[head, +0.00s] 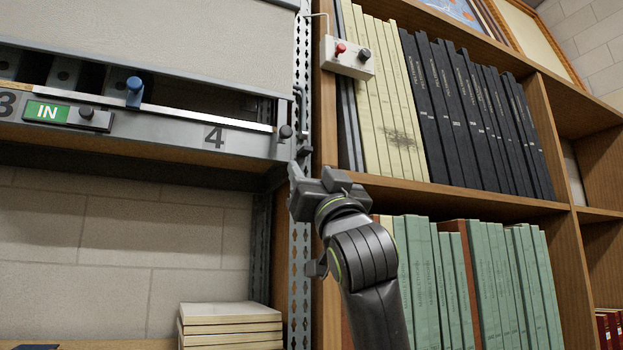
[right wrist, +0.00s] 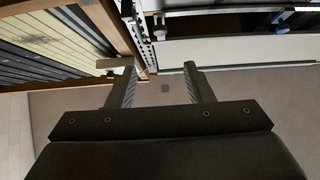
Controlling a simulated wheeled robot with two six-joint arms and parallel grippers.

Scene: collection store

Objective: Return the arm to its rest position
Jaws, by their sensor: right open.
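My right arm (head: 368,270) comes up from the bottom of the head view. My right gripper (head: 298,160) is at its upper end, in front of the perforated metal post and just right of the drawer unit's lower right corner. In the right wrist view my right gripper (right wrist: 160,88) shows two fingers spread apart, with nothing between them. My left gripper is in neither view.
A grey unit (head: 235,150) with a green IN sign (head: 48,111) and knobs is at the left. A wooden bookcase (head: 470,200) with rows of books stands at the right. A switch box (head: 347,58) is on its edge. Pale boards (head: 230,325) are stacked below.

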